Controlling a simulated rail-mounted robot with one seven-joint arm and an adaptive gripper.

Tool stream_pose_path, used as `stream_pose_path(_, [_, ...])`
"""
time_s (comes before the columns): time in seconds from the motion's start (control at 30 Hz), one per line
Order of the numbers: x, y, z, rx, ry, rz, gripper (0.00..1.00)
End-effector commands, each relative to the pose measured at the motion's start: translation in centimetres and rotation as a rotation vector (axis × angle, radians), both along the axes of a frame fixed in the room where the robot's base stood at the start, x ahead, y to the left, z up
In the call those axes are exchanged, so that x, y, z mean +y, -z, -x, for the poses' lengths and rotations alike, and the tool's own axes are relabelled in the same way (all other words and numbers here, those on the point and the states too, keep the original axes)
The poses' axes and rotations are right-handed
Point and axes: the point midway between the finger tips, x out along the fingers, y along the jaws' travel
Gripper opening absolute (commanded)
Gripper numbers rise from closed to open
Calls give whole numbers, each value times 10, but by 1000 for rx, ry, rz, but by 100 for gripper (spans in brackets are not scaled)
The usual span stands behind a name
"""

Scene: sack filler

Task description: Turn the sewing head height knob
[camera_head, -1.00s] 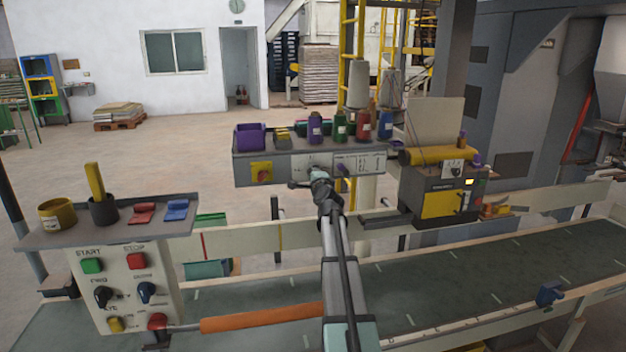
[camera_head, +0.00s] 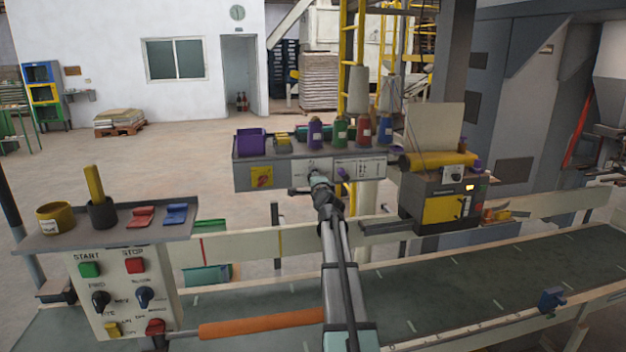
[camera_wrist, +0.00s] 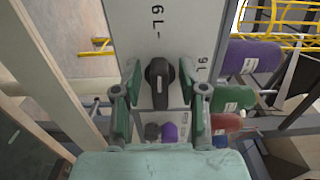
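A black knob (camera_wrist: 158,82) with a pale pointer mark sits on a white panel (camera_wrist: 160,30) with printed characters in the wrist view. I take it to be the height knob, though no name is readable. My gripper (camera_wrist: 159,72) is open, with one finger on each side of the knob; I cannot tell whether they touch it. In the head view my gripper (camera_head: 317,184) is at the front of the grey control box (camera_head: 215,179), hiding the knob there. A purple handle (camera_head: 345,176) is just right of it.
Several spools, such as a purple one (camera_head: 315,134), stand on the box. The sewing machine (camera_head: 440,205) is to the right, with its own dial. A START/STOP panel (camera_head: 125,300) is at the left. The conveyor belt (camera_head: 480,270) runs below my arm.

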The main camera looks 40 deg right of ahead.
Motion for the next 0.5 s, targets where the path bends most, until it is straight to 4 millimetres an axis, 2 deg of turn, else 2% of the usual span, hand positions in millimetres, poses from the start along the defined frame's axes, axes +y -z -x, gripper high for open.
stream_pose_path(0.27, [5,0,11,0,0,0,42])
stream_pose_path(0.5, [21,0,44,-1,1,0,42])
